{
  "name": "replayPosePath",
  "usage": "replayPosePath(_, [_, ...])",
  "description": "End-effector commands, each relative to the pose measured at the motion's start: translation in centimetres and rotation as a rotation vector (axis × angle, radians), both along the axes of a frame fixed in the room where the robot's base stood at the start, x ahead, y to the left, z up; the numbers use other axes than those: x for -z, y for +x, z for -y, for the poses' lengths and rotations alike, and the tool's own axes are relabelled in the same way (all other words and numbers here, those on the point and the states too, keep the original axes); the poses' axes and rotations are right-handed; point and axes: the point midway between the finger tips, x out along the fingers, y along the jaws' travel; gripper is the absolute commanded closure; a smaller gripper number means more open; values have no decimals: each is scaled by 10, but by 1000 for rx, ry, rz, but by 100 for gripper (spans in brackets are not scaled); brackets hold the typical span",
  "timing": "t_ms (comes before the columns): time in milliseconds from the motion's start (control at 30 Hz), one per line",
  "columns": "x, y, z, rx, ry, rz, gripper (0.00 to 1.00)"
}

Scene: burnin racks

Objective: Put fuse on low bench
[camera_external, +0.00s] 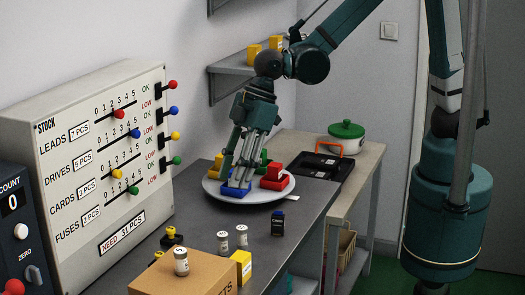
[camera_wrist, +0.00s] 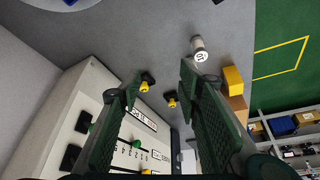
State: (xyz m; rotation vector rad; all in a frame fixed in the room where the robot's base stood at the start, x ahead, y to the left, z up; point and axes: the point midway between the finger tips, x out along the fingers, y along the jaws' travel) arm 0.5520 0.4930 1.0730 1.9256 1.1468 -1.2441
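A cylinder with a round numbered end also shows in the wrist view (camera_wrist: 198,48). My gripper (camera_external: 237,172) points down over the white plate (camera_external: 222,197), close above a blue block; contact is unclear. In the wrist view its fingers (camera_wrist: 160,78) are spread with nothing between them. A wooden bench (camera_external: 372,152) behind at the right may be the low bench.
Red, yellow and green blocks share the plate. A dark bottle (camera_external: 278,222), yellow box (camera_external: 240,265) and cardboard box (camera_external: 185,275) stand nearer. The stock panel (camera_external: 100,160) rises at the left. A green-lidded pot (camera_external: 346,138) and black tray (camera_external: 318,165) occupy the wooden bench.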

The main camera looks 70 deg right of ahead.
Motion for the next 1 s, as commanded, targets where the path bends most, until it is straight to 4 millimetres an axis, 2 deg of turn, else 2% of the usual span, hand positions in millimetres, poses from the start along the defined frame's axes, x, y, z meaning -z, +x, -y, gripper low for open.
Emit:
replayPosePath(33, [9,-4,-16,-27,-2,-3,65])
replayPosePath(200, [35,-18,-57,-107,-10,-12,65])
replayPosePath(400, [55,-31,-85,-165,-15,-18,65])
replayPosePath(567, [60,-34,-92,-181,-17,-20,65])
replayPosePath(1000, [63,-34,-93,-181,-18,-20,65])
